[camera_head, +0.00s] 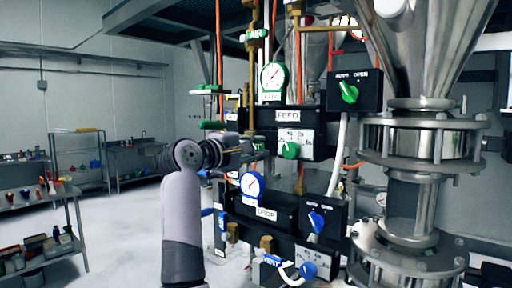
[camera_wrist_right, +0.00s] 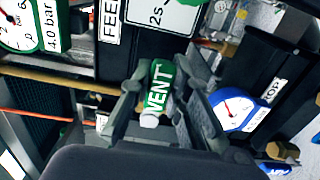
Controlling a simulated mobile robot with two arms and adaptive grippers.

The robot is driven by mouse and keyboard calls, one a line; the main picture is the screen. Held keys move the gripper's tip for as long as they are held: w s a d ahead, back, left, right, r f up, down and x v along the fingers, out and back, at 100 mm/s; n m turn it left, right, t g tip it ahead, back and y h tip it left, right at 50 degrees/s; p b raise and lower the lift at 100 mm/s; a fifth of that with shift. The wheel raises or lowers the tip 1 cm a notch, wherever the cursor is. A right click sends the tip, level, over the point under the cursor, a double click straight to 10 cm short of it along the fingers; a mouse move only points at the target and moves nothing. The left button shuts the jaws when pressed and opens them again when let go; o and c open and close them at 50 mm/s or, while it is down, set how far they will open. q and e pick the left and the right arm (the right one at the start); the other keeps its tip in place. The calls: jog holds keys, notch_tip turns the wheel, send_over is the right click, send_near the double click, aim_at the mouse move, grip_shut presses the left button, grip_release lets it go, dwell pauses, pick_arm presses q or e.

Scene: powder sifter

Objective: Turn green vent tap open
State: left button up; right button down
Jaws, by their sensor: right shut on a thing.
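The green vent tap (camera_wrist_right: 158,88) has a green handle lettered "VENT" with a pale end. In the right wrist view it sits between the two fingers of my right gripper (camera_wrist_right: 166,78), which is shut on it. In the head view my right gripper (camera_head: 246,150) reaches from the left to the panel, below the feed pressure gauge (camera_head: 272,76) and left of the feed valve box. The tap is mostly hidden there by the gripper. My left gripper is in neither view.
A green feed knob (camera_head: 290,150) and blue knobs (camera_head: 316,221) are on boxes to the right. A steel hopper (camera_head: 425,50) stands at the right. Shelves (camera_head: 45,195) stand far left beyond open floor.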

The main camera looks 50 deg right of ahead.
aim_at(252, 134)
dwell(0.3)
jog(key=n, duration=0.1)
jog(key=r+n+b, duration=0.1)
jog(key=n, duration=0.1)
jog(key=shift+w+r, duration=0.15)
jog(key=shift+w+r+n, duration=0.2)
jog(key=shift+r+n, duration=0.2)
jog(key=shift+n, duration=0.6)
jog(key=shift+w+r+n, duration=0.15)
jog(key=shift+r+n, duration=0.25)
jog(key=shift+n, duration=0.6)
jog(key=c, duration=1.5)
grip_release()
jog(key=shift+a, duration=0.1)
jog(key=shift+a, duration=0.1)
jog(key=a, duration=0.8)
jog(key=s+a, duration=0.1)
jog(key=a, duration=0.2)
jog(key=shift+a, duration=0.4)
